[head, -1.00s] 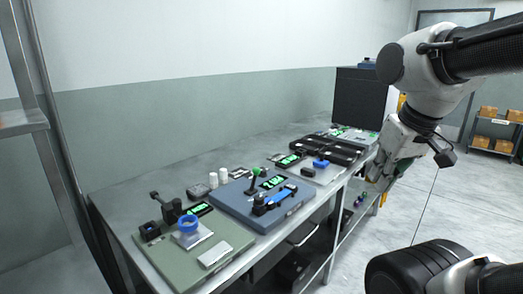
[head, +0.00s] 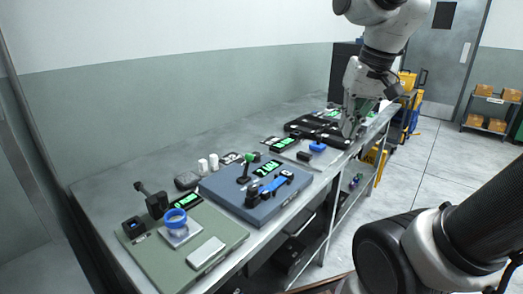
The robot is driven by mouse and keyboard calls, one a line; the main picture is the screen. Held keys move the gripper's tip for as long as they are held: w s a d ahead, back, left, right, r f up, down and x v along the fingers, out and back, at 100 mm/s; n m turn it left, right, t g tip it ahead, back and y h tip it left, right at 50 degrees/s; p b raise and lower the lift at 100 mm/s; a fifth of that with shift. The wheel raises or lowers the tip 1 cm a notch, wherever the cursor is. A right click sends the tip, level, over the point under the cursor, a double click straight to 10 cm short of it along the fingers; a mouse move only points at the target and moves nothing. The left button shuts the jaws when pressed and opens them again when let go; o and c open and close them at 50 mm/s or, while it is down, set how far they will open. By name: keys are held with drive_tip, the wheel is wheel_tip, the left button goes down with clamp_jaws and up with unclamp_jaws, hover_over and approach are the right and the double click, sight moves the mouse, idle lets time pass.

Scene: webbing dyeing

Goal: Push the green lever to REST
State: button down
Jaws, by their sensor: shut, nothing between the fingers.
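The green lever (head: 254,157) stands on the blue board (head: 226,196) in the middle of the bench, its round green knob above a dark stem. A lit green display (head: 268,169) sits just right of it; its lettering is too small to read surely. A REST mark cannot be made out. My gripper (head: 348,130) hangs fingers down over the far right part of the bench, shut and empty. It is well to the right of and beyond the green lever, apart from it.
The blue board also carries a blue-handled device (head: 270,188). A green board (head: 222,256) with a blue ring (head: 175,217) lies nearer. White cylinders (head: 208,163) stand behind the blue board. Black trays (head: 318,131) lie near my gripper. The bench (head: 120,177) is bare along the wall.

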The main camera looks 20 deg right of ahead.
sight(246, 166)
drive_tip(key=w+a+m+g+y, duration=0.25)
drive_tip(key=w+m, duration=0.35)
drive_tip(key=w, duration=1)
drive_tip(key=w+a+f+m+g, duration=0.1)
drive_tip(key=w+f+m, duration=0.1)
drive_tip(key=w+f, duration=0.2)
drive_tip(key=w+a+f+m+g+y, duration=0.1)
drive_tip(key=w+f+m, duration=0.1)
drive_tip(key=w+f, duration=0.3)
drive_tip(key=w, duration=0.4)
drive_tip(key=shift+w+a+f+m, duration=0.15)
drive_tip(key=shift+w+a+m, duration=0.15)
drive_tip(key=shift+a+m, duration=0.1)
drive_tip(key=shift+g, duration=0.25)
drive_tip(key=x, duration=1)
drive_tip(key=a, duration=0.1)
drive_tip(key=s+a, duration=0.1)
drive_tip(key=a, duration=0.1)
drive_tip(key=shift+s+r, duration=0.15)
drive_tip(key=shift+r, duration=0.15)
drive_tip(key=shift+s+a, duration=0.15)
drive_tip(key=shift+a, duration=0.2)
drive_tip(key=shift+r, duration=0.1)
